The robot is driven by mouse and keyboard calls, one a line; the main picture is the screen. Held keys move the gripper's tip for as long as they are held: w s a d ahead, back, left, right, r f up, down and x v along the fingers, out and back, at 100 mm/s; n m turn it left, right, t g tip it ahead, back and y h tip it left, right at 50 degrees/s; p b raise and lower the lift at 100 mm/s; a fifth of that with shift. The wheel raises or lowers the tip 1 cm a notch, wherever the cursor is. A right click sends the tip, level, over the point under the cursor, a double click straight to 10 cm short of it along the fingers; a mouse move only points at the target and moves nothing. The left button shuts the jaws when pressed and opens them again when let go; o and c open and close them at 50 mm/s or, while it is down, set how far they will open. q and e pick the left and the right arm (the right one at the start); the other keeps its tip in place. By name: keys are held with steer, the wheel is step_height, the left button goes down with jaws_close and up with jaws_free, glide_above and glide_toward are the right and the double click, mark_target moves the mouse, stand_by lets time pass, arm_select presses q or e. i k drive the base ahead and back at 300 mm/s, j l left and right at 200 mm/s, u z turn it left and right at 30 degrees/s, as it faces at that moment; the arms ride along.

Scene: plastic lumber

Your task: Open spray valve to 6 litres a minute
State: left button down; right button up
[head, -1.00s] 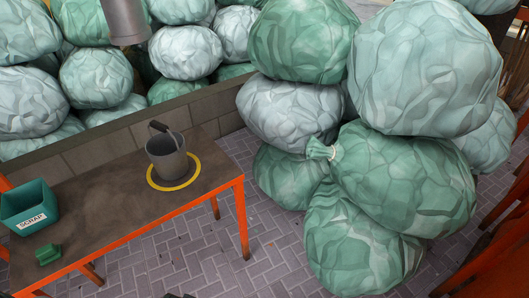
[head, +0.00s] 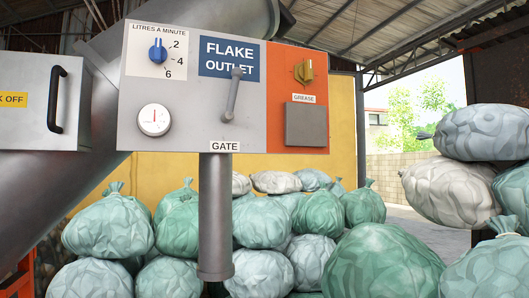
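The blue knob (head: 158,51) is on the upper left of a grey panel (head: 185,110) in the head view. Its white plate (head: 143,66) reads LITRES A MINUTE, with marks 2, 4 and 6 running down the knob's right side. A small white mark on the knob seems to point straight up, away from the 6 at lower right. A round white gauge (head: 154,119) with a thin needle is below it; its scale is too small to read. Neither of my grippers is in view.
Right of the knob are a FLAKE OUTLET sign (head: 229,57), a grey GATE lever (head: 232,95) and a yellow GREASE knob (head: 303,70) on an orange panel. A grey outlet pipe (head: 215,220) hangs below. Several stuffed bags (head: 385,262) stand behind and at right.

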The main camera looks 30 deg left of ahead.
mark_target(158, 54)
steer(key=u, duration=1.55)
steer(key=k+j, duration=0.05)
